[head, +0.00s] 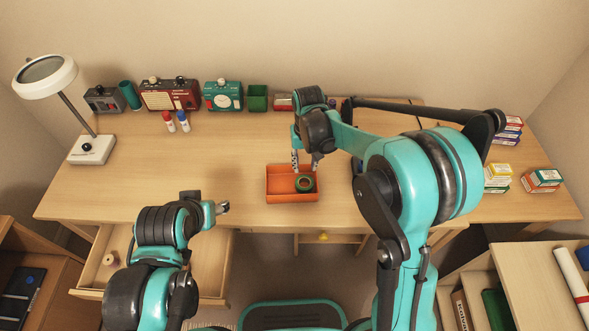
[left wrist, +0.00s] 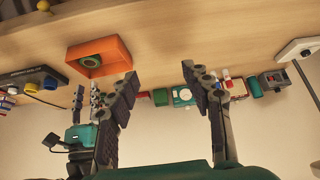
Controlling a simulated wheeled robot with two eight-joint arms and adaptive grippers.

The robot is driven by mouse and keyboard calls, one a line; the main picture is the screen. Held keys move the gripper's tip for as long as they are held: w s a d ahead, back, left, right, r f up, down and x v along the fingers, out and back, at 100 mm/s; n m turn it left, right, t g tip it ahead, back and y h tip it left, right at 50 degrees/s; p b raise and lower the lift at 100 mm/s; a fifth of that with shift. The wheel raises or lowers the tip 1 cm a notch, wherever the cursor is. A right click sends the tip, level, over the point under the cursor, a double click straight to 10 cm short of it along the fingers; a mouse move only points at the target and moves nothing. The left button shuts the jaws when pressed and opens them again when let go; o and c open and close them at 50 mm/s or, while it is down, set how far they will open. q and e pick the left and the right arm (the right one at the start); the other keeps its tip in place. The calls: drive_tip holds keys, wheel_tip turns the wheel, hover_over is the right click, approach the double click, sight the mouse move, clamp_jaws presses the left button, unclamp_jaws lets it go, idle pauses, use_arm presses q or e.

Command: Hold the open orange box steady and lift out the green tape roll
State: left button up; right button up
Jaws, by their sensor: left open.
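The open orange box (head: 290,198) stands on the desk near its front edge, and it also shows in the left wrist view (left wrist: 108,70). The green tape roll (head: 305,184) lies inside it toward the right; the left wrist view shows it too (left wrist: 92,61). My right gripper (head: 305,165) points down over the box, its fingers apart above the tape roll, with nothing seen between them. My left gripper (head: 222,208) is left of the box near the desk's front edge, clear of it. Its fingers are wide apart and empty in the left wrist view (left wrist: 163,82).
Small cartons (head: 541,180) stand at the right. A drawer (head: 205,262) is open at front left. Desk left of the box is clear.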

use_arm(q)
drive_tip(key=shift+w+d, duration=0.2)
drive_tip(key=shift+w, duration=0.15)
drive_tip(key=shift+c, duration=1.2)
drive_tip(key=g, duration=0.3)
approach(280, 179)
drive_tip(key=s+a, duration=0.1)
drive_tip(key=s+a+r, duration=0.1)
drive_tip(key=a, duration=0.1)
drive_tip(key=s+a, duration=0.1)
drive_tip(key=shift+a+r, duration=0.25)
drive_tip(key=shift+r, duration=0.05)
drive_tip(key=shift+x, duration=3.55)
drive_tip(key=shift+w, duration=0.15)
clamp_jaws()
